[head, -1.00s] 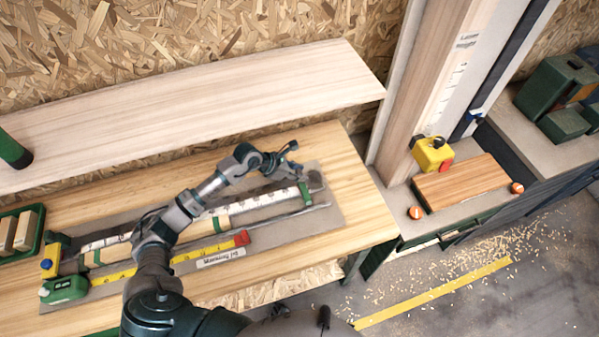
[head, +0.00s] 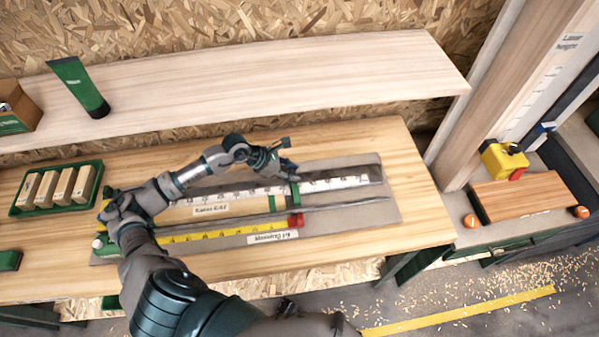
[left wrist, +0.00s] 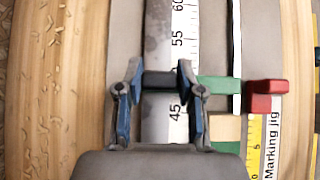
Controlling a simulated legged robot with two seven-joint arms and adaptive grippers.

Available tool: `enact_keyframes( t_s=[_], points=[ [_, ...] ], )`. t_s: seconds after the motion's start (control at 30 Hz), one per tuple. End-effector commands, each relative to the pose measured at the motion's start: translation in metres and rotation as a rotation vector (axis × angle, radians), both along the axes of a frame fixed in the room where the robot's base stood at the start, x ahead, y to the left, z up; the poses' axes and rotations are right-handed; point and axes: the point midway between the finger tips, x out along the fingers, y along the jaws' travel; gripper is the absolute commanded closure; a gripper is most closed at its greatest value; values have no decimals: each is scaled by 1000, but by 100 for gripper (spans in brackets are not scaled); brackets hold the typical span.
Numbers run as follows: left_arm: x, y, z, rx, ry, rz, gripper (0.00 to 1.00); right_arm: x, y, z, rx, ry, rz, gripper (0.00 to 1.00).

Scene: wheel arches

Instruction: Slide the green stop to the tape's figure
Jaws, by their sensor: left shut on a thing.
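The green stop (head: 295,193) sits on the long steel rule (head: 335,180) of the marking jig. My left gripper (head: 287,170) is over the rule, its blue-padded fingers (left wrist: 158,95) closed on the stop's dark block. In the left wrist view the stop's green arm (left wrist: 218,88) reaches right from that block. Figures 45, 55 and 60 show on the rule (left wrist: 178,60); those beside the block are hidden. The yellow tape (head: 215,235) lies parallel to the rule, with a red end piece (head: 295,220). Its figures are too small to read. My right gripper is out of view.
A pale timber strip (head: 225,208) with green bands lies between rule and tape; its end (left wrist: 225,127) is near the stop, apart from it. A green tray of wooden blocks (head: 57,188) stands left. A shelf (head: 250,85) runs behind. The bench's right end is clear.

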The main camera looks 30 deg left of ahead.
Motion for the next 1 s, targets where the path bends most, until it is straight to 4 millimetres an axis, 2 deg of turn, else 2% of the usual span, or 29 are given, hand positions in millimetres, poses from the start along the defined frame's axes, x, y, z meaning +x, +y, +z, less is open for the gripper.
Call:
enact_keyframes(
  t_s=[0.1, 0.43, 0.47, 0.53, 0.57, 0.87, 1.0],
  points=[
    [-7, 3, -2, -8, 11, -8, 100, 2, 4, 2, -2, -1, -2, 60],
    [-5, 3, -2, 1, 11, -4, 100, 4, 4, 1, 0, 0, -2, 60],
    [-4, 3, -2, 2, 11, -3, 58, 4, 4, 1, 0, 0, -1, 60],
    [-4, 2, -2, 1, 10, -3, 40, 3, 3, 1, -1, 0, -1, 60],
    [-4, 2, -2, 1, 11, -4, 38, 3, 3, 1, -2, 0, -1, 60],
    [-5, 5, -1, -5, 9, -4, 38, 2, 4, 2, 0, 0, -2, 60],
    [-10, 13, 9, -3, 8, -3, 38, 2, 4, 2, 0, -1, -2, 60]
  ],
)
